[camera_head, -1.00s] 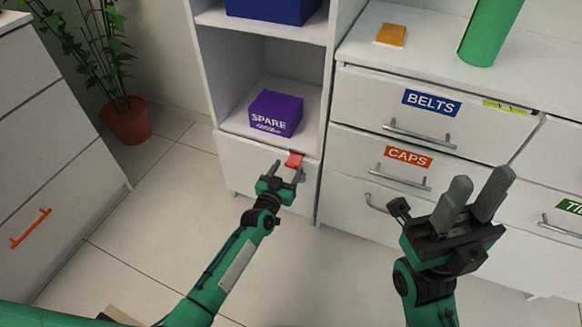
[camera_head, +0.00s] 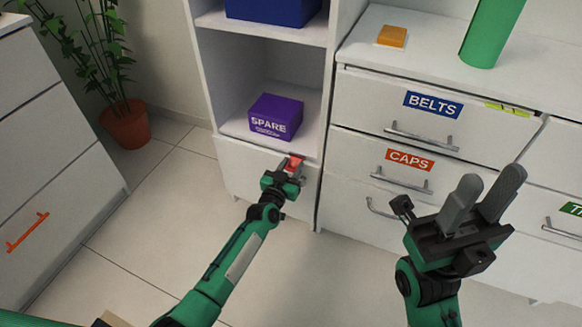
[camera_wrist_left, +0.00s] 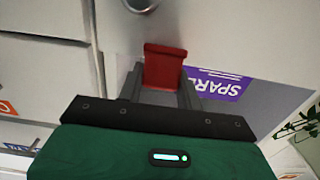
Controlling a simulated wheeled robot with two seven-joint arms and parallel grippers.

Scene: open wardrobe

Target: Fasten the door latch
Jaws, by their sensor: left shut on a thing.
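The red door latch (camera_head: 295,163) sits at the top edge of the low white door (camera_head: 240,170) under the open wardrobe shelf. My left gripper (camera_head: 290,168) is at the latch, with its fingers shut on it. In the left wrist view the red latch (camera_wrist_left: 163,66) stands between the two fingers, and its lower part is hidden by the gripper body. The low door looks closed against the cabinet. My right gripper (camera_head: 488,195) is open and empty, raised in front of the drawers at the right.
A purple SPARE box (camera_head: 275,117) stands on the shelf just above the latch. The floor (camera_head: 140,215) at left is clear.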

